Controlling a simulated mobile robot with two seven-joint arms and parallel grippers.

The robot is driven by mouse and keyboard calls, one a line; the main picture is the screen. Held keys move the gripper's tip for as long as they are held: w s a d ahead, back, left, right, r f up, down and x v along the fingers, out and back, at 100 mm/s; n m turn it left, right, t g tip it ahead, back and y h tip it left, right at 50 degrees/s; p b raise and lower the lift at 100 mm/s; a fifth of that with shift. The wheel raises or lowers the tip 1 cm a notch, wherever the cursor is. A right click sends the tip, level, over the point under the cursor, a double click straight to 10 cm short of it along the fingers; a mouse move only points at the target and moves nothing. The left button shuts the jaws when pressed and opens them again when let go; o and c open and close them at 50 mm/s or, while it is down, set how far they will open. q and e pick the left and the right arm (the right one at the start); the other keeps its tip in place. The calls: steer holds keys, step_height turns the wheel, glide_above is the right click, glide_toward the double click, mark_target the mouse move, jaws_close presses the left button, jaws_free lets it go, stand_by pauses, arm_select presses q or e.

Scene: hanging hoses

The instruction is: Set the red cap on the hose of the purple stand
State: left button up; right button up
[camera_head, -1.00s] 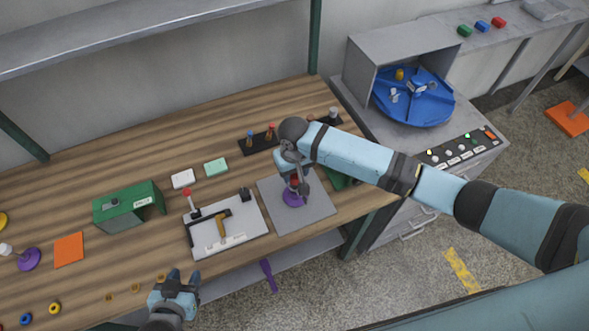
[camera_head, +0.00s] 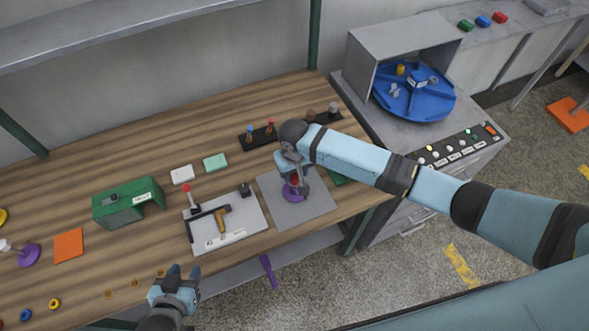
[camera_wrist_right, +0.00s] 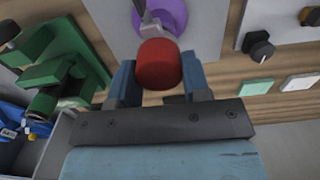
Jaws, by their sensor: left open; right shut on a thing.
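The red cap (camera_wrist_right: 158,64) is between the blue fingers of my right gripper (camera_wrist_right: 160,82), which is shut on it. Whether cap and hose touch I cannot tell. My left gripper (camera_head: 176,284) is open and empty near the table's front edge.
A white board with tools (camera_head: 240,235) lies left of the grey plate (camera_head: 315,208). A black rack with coloured pegs (camera_head: 262,138) stands behind. A green box (camera_head: 125,202) and another purple disc (camera_head: 28,256) are further left.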

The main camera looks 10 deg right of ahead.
steer(key=shift+f, duration=0.15)
steer(key=o, duration=1)
arm_select(q)
steer(key=shift+f+b, duration=0.75)
steer(key=shift+b, duration=0.05)
arm_select(e)
steer(key=shift+r, duration=6.95)
arm_select(q)
steer(key=shift+w, duration=0.15)
